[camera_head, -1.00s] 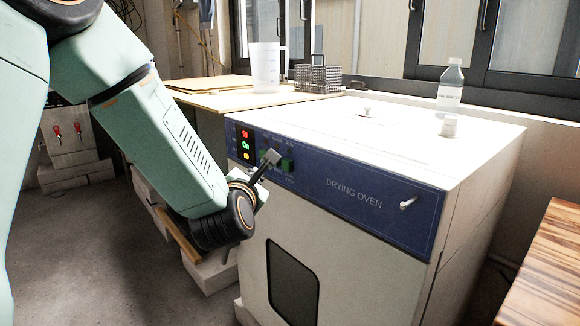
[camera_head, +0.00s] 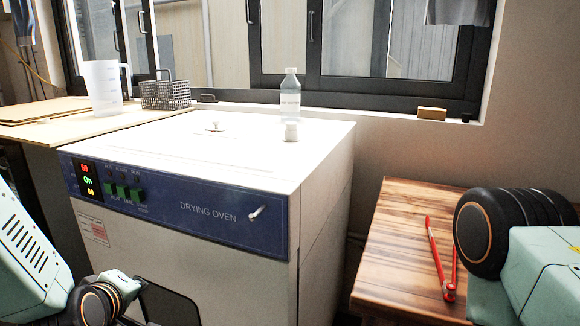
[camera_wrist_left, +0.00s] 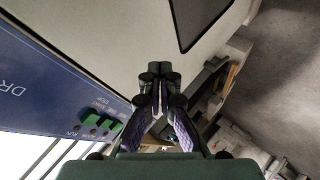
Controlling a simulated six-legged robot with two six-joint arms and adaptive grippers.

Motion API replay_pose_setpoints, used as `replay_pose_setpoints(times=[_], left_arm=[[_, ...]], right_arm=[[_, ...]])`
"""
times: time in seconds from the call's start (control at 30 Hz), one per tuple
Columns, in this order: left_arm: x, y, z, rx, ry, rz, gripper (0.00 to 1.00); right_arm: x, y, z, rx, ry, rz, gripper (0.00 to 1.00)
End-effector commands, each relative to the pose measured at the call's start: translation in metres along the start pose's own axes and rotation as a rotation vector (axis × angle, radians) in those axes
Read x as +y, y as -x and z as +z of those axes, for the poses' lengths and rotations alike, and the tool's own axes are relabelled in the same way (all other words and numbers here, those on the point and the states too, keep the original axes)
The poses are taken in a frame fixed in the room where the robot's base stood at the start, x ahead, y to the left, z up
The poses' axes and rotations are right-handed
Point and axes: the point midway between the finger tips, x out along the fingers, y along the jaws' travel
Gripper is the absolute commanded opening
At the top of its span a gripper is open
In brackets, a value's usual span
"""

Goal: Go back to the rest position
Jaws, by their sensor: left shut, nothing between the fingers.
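The white drying oven (camera_head: 225,255) stands at left centre in the head view, with a blue control panel (camera_head: 190,208), a lit display (camera_head: 88,179) and green buttons (camera_head: 123,193). My left gripper (camera_head: 138,284) is low at the left, below the panel and in front of the oven's lower front; part of it is hard to make out. In the left wrist view my left gripper (camera_wrist_left: 158,70) is shut and empty, with the green buttons (camera_wrist_left: 100,124) off to its left. My right arm shows at the right edge, but its gripper is out of view.
A wooden table (camera_head: 395,235) with red tongs (camera_head: 440,260) stands right of the oven. A clear bottle (camera_head: 290,92) stands on the oven top. A wire basket (camera_head: 166,94) and a plastic jug (camera_head: 103,88) are on the bench behind left.

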Motion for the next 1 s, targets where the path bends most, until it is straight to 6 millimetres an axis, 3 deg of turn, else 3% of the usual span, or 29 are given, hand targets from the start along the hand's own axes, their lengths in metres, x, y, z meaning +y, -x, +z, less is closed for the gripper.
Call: replay_pose_setpoints(times=[0.17,0.3,0.5,0.7,1.0], left_arm=[[-0.071,0.024,0.070,-0.255,-0.492,-0.153,0.00],[-0.136,0.064,0.122,-0.509,-0.806,-0.232,0.00],[-0.214,0.142,0.170,-0.811,-0.970,-0.336,0.00],[-0.251,0.185,0.188,-0.935,-0.988,-0.403,0.00],[-0.259,0.191,0.191,-0.952,-0.984,-0.416,0.00]], right_arm=[[0.000,0.026,0.000,0.000,0.000,0.000,0.00],[0.000,0.047,0.000,0.000,0.000,0.000,0.00],[-0.001,0.075,0.000,0.000,0.000,0.000,0.00],[-0.001,0.089,0.000,0.000,0.000,0.000,0.00],[-0.001,0.088,0.000,0.000,0.000,0.000,0.00]])
